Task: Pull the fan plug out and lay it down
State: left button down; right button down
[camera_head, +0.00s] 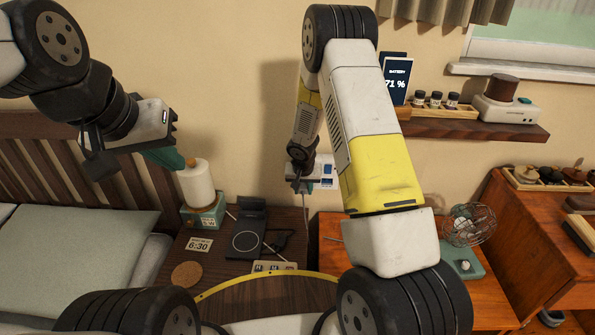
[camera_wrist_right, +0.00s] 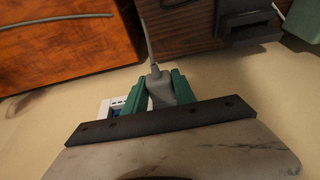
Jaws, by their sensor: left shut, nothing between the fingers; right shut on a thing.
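My right gripper (camera_wrist_right: 159,80) is shut on a grey plug (camera_wrist_right: 159,92), with its green fingers on either side of it. A grey cord (camera_wrist_right: 149,45) runs away from the plug. A white and blue outlet (camera_wrist_right: 113,108) on the wall is partly hidden beside the fingers; it also shows in the head view (camera_head: 326,174). Whether the plug sits in it cannot be seen. The fan (camera_head: 469,225), with a wire cage and green base, stands on the wooden furniture at right. My left gripper (camera_head: 167,157) is shut and empty, high at left near the white roll.
A wall shelf (camera_head: 480,128) is at upper right. The bed (camera_head: 60,250) is at left.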

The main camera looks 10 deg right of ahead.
jog(key=shift+s+a, duration=0.2)
jog(key=shift+s, duration=0.95)
jog(key=shift+s+a, duration=0.1)
jog(key=shift+s, duration=0.2)
jog(key=shift+s+a+r, duration=0.1)
jog(key=shift+s+a, duration=0.05)
jog(key=shift+s, duration=0.65)
